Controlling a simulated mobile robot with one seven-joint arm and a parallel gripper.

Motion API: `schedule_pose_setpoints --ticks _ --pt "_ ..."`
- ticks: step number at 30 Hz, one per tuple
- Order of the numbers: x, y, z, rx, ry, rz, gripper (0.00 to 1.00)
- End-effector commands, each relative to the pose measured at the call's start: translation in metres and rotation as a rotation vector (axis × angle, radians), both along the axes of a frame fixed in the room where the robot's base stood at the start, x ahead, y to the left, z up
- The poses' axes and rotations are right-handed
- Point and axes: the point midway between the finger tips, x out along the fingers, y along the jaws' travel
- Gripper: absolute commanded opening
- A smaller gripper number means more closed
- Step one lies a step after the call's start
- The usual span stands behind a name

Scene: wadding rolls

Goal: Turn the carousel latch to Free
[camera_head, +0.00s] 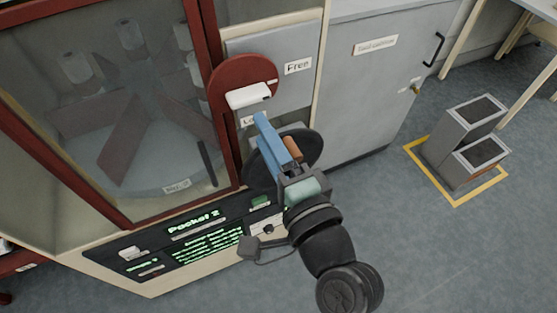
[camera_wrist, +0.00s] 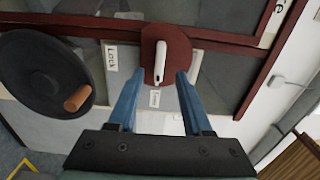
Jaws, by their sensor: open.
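The carousel latch is a dark red disc (camera_head: 228,76) with a white lever (camera_head: 248,95) on the grey panel. The disc also shows in the wrist view (camera_wrist: 178,48), with the lever (camera_wrist: 160,58) running lengthwise in line with the Free label (camera_wrist: 154,98). In the head view the Free label (camera_head: 298,66) is right of the disc, and the partly hidden Lock label (camera_head: 247,121) is below it. My gripper (camera_wrist: 160,78) is open, its blue fingertips on either side of the lever's near end. I cannot tell whether they touch it. In the head view the gripper (camera_head: 262,122) is just below the lever.
A black handwheel (camera_wrist: 38,72) with an orange-brown knob (camera_wrist: 77,98) is close beside my gripper. A red-framed glass window (camera_head: 120,100) is on the left. A grey cabinet door (camera_head: 375,80) is on the right. A grey stepped block (camera_head: 455,135) stands on open floor.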

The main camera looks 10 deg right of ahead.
Motion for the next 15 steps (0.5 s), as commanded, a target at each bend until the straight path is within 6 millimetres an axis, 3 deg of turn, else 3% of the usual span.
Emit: schedule_pose_setpoints --ticks 6,15 --pt "-0.035 -0.012 -0.002 0.000 0.001 -0.002 0.50" --pt "-0.047 -0.015 0.000 0.000 0.000 0.001 0.50"
